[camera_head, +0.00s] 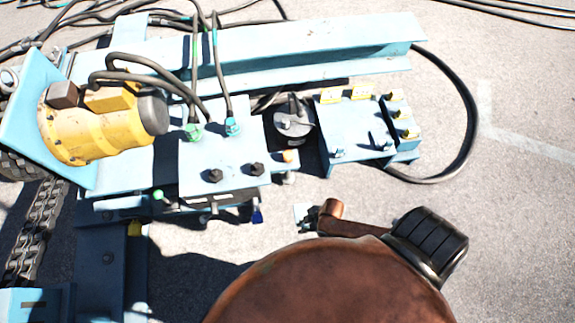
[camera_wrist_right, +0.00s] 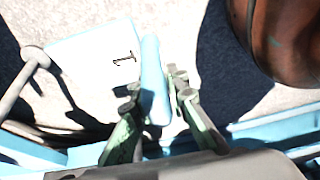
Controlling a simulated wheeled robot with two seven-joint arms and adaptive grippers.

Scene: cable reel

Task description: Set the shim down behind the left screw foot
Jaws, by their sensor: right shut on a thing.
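My right gripper (camera_head: 311,217) is in the head view, small, at the end of a brown arm link, in front of the frame over open pavement. It is shut on the shim (camera_head: 300,212), a pale piece at its left side. In the right wrist view the fingers (camera_wrist_right: 157,98) close on the shim's light-blue upright part (camera_wrist_right: 152,72). A pale flat face (camera_wrist_right: 95,62) with a dark mark lies beside it; I cannot tell if it belongs to the shim. I cannot make out the left screw foot with certainty. My left gripper is not in view.
The light-blue frame (camera_head: 300,62) carries a yellow motor (camera_head: 95,125) and a block with hose fittings (camera_head: 225,160). A black hose (camera_head: 470,120) loops at the right. A grey rod (camera_wrist_right: 20,82) shows in the wrist view. Pavement (camera_head: 520,210) at the right is clear.

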